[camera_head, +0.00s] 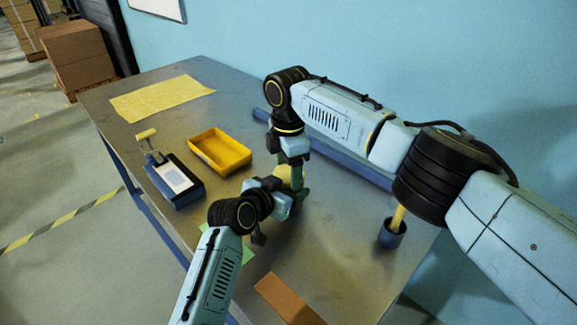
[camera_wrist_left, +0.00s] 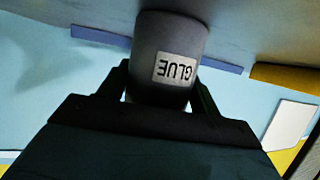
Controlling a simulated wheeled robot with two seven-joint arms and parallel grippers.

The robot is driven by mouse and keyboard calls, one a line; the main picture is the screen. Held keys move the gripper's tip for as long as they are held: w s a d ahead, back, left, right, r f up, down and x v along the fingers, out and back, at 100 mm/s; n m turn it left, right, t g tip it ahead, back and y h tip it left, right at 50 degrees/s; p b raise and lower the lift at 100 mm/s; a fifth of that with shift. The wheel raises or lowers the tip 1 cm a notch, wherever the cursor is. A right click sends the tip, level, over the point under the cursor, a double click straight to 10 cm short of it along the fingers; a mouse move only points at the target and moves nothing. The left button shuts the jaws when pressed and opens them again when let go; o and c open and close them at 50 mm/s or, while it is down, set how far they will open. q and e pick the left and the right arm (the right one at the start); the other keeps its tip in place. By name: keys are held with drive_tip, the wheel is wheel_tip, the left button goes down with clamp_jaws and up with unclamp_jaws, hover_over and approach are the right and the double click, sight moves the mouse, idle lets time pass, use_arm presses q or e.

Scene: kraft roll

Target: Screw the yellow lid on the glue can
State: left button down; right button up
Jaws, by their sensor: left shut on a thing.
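The grey glue can (camera_wrist_left: 174,60), with a white "GLUE" label, shows in the left wrist view, which sees it upside down. My left gripper (camera_wrist_left: 160,98) is shut on it, one dark finger on each side. In the head view my left gripper (camera_head: 288,200) is partly hidden beside the right one. My right gripper (camera_head: 296,178) points down from above at the same spot. A small yellow part (camera_head: 283,174), which may be the lid, shows by its fingers. Whether the right fingers are shut on it is hidden, and so is the can's top.
A yellow tray (camera_head: 238,154) and a dark blue box with a white panel (camera_head: 172,178) stand on the left. A yellow sheet (camera_head: 160,97) lies at the back left. A brown strip (camera_head: 285,300) lies in front.

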drive_tip(key=shift+c, duration=1.4)
drive_tip(key=m, duration=0.3)
drive_tip(key=o, duration=1.1)
drive_tip(key=shift+r, duration=2.3)
